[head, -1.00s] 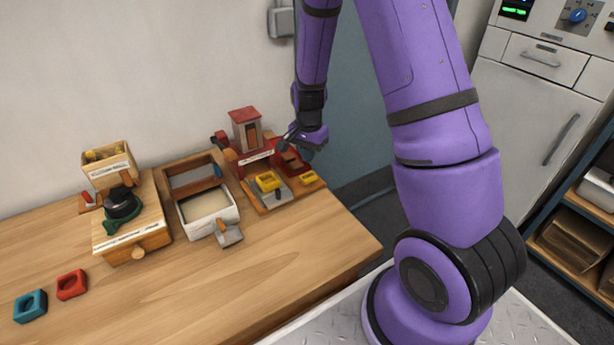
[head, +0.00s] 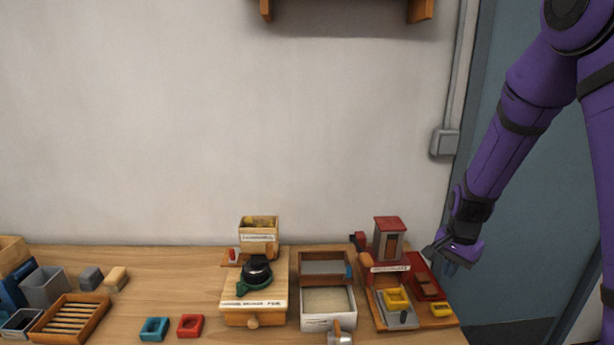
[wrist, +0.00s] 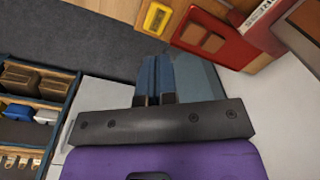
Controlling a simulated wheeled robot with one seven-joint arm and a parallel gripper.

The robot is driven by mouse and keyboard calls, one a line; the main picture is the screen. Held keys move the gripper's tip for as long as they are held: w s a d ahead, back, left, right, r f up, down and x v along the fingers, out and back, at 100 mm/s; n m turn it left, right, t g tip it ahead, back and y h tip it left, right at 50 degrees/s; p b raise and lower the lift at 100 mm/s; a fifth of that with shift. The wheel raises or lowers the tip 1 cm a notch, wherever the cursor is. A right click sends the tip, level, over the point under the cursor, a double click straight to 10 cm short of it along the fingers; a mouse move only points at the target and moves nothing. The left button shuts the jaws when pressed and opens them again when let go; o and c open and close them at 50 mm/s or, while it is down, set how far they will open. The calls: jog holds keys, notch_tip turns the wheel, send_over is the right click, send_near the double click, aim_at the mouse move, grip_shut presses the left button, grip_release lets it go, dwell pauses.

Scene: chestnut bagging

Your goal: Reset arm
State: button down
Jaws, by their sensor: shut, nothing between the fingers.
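My purple arm comes down from the upper right in the head view. My gripper (head: 447,264) is at the right end of the wooden table, beside the red-roofed machine (head: 388,240) and its red tray. In the wrist view my gripper (wrist: 154,100) shows its two blue-grey fingers side by side, closed together with nothing held between them. The red parts of the machine (wrist: 205,35) show beyond the fingers at the upper right, apart from them.
On the table (head: 200,265) stand a wooden machine with a black knob (head: 257,270), a sand-coloured tray (head: 328,300), a red ring block (head: 190,326), a teal one (head: 154,329) and a slatted tray (head: 70,318). A shelf (wrist: 35,115) stands left in the wrist view.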

jog(key=s+a+r+n+t, duration=0.1)
jog(key=s+r, duration=0.1)
jog(key=r, duration=0.4)
jog(key=s+a+r+n, duration=0.2)
jog(key=r, duration=0.3)
jog(key=s+a+r+n+t, duration=0.1)
jog(key=s+r+n, duration=0.3)
jog(key=s+r, duration=0.4)
jog(key=s+a+r+n+t, duration=0.2)
jog(key=s+r+n, duration=0.2)
jog(key=s+r, duration=0.4)
jog(key=s, duration=0.6)
jog(key=shift+t, duration=0.3)
jog(key=shift+a+r, duration=0.1)
